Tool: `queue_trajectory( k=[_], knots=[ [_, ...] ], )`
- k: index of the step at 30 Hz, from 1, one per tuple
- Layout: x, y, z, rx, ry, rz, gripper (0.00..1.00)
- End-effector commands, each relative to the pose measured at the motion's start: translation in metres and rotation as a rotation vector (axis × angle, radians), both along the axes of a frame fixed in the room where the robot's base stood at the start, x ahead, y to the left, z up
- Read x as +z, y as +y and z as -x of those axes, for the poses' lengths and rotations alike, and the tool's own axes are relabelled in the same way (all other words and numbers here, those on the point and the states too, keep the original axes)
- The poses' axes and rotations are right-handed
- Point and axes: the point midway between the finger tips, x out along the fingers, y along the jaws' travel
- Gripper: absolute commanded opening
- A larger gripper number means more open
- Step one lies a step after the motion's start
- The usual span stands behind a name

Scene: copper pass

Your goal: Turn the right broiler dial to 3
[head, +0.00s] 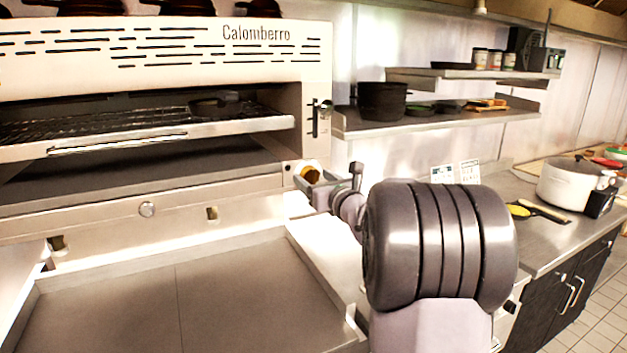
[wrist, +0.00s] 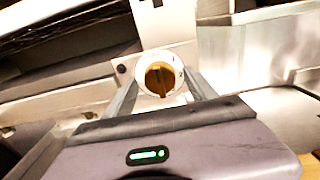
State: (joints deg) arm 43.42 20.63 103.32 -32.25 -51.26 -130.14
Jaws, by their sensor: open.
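The right broiler dial (head: 311,174) is an orange-brown knob on a white round plate, at the lower right of the broiler (head: 150,62) front. The wrist view shows the dial (wrist: 159,79) nearly face on, with its ridge close to upright in the picture. The marks on its plate are too small to read. My gripper (head: 316,187) is at the dial and partly covers it in the head view. In the wrist view my gripper (wrist: 162,80) is open, with one finger on each side of the dial. I cannot tell whether either finger touches it.
A slotted lever plate (head: 318,119) is above the dial. A pan (head: 214,104) sits on the broiler rack. A wall shelf (head: 430,121) with a dark pot (head: 382,100) is to the right. A white pot (head: 575,182) stands on the right counter. The left griddle surface (head: 120,310) is clear.

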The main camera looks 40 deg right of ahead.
Motion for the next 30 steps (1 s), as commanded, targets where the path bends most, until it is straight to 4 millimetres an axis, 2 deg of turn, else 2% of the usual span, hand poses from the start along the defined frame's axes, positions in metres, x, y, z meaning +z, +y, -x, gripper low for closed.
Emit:
queue_trajectory(
  k=[5,6,15,23,30],
  knots=[
    [0.0,0.0001,-0.0001,0.0,0.0,0.0,0.66],
    [0.0,0.0,0.0,0.0,0.0,0.0,0.62],
    [-0.0001,0.0,0.0002,0.0,0.0,-0.001,0.03],
    [-0.001,0.0002,0.0003,0.0,-0.007,-0.03,0.03],
    [-0.0032,0.0,0.0001,0.0,-0.04,-0.165,0.03]
  ],
)
